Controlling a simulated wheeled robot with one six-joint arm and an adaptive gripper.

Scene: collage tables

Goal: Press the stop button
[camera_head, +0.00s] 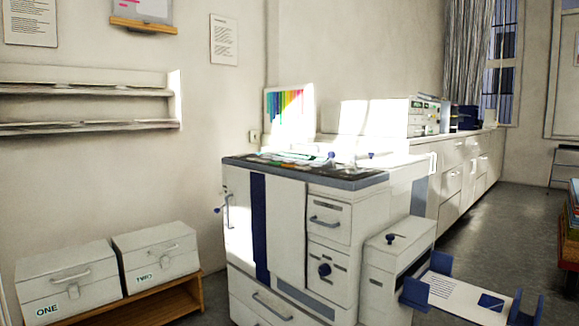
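A large white and blue machine (285,225), which looks like a printer or duplicator, stands in the middle of the view. Its dark top (345,176) carries small coloured patches, among them green and orange ones, too small to make out as buttons. I cannot tell which part, if any, is the stop button. My gripper is not in view.
An output tray (455,296) with blue guides and a printed sheet juts out at the lower right. Boxes marked ONE (65,285) and TWO (157,262) sit on a low wooden shelf at left. A long white counter (460,180) runs behind. Grey floor (510,225) is open at right.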

